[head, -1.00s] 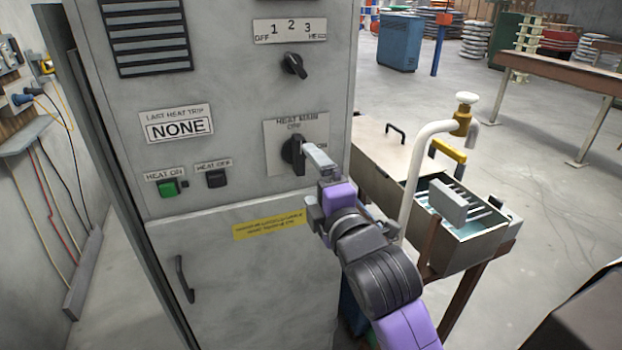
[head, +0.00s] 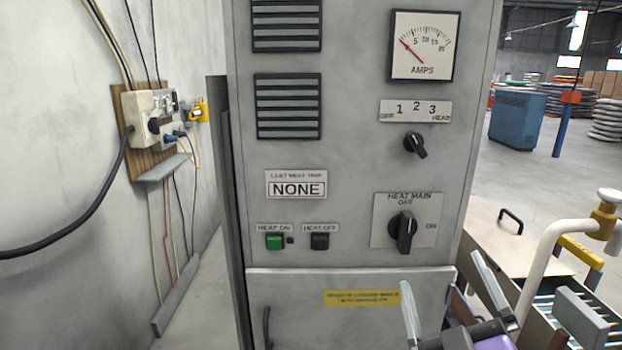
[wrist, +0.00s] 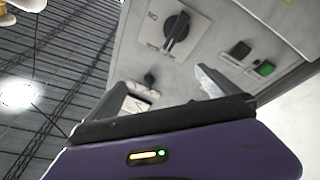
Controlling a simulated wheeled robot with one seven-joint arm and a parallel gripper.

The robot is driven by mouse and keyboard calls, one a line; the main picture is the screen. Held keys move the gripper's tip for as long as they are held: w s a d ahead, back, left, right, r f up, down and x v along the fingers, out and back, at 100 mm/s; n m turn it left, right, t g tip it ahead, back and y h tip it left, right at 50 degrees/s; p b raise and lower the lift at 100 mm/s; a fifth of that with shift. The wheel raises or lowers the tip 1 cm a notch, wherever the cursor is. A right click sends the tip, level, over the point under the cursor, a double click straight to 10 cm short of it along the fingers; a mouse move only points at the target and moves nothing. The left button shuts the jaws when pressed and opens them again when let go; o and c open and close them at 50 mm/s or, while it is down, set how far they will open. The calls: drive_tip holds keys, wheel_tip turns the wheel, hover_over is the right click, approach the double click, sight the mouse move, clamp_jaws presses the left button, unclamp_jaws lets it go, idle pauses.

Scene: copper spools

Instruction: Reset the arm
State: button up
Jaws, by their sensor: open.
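My gripper (head: 441,272) is at the lower right of the head view, with its two pale fingers spread and nothing between them. It is in front of the grey cabinet (head: 350,130), below the black heat main knob (head: 403,232), and apart from it in the picture. The knob stands upright, in line with the OFF mark. In the wrist view my gripper (wrist: 167,82) is open and empty. The knob (wrist: 176,30) shows beyond the fingers. Most of my arm is out of the head view.
A wall outlet box (head: 150,115) with hanging cables is at the left. A blue cabinet (head: 517,118) stands farther back on open floor.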

drive_tip(key=s+f+m+g, duration=0.2)
drive_tip(key=s+f, duration=0.4)
drive_tip(key=s, duration=0.7)
drive_tip(key=s+f+m+g, duration=0.2)
drive_tip(key=s+f, duration=0.5)
drive_tip(key=s, duration=0.5)
drive_tip(key=s+f+m+g, duration=0.2)
drive_tip(key=s+f, duration=0.5)
drive_tip(key=s, duration=0.6)
drive_tip(key=shift+s+a+f+m+g+y, duration=0.15)
drive_tip(key=shift+s+m+g+y, duration=0.2)
drive_tip(key=shift+m, duration=0.35)
